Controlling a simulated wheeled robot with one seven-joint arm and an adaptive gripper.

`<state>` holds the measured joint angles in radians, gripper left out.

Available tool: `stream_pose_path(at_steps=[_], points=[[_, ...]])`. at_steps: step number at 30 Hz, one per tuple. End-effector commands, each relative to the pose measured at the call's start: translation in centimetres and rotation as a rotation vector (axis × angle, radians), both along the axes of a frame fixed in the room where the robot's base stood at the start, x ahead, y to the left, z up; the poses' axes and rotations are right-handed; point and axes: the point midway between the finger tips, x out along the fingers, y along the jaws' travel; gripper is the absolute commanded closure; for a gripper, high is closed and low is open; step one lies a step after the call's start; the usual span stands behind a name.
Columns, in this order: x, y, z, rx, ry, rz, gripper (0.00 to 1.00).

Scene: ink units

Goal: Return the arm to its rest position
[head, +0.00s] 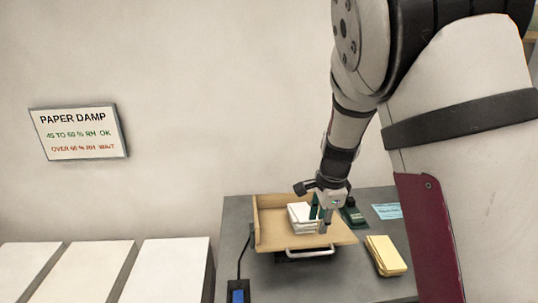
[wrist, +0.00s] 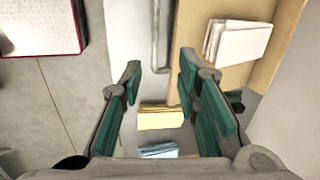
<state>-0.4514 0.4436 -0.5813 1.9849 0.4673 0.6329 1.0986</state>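My gripper (head: 322,209) hangs over the wooden tray in the head view, at the end of my arm. In the wrist view my gripper (wrist: 158,92) shows two green-padded fingers spread wide apart, with nothing between the pads. The fingers point out over the tray and table edge. My upper arm fills the right side of the head view.
A wooden tray (head: 272,238) with a white stack (head: 299,218) sits on a grey table (head: 340,289). A yellow stack (head: 385,255), a blue card (head: 393,211) and a dark green device (head: 353,216) lie right of it. White-topped units (head: 165,270) stand left.

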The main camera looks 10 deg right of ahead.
Motion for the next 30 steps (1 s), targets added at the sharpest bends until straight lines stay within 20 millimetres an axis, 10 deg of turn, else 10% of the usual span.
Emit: stream_pose_path(at_steps=[18,30], points=[[-14.8,1.6,15.1,-0.064,-0.216,0.826,0.7],[-25.4,0.7,18.6,-0.416,-0.276,1.322,0.7]])
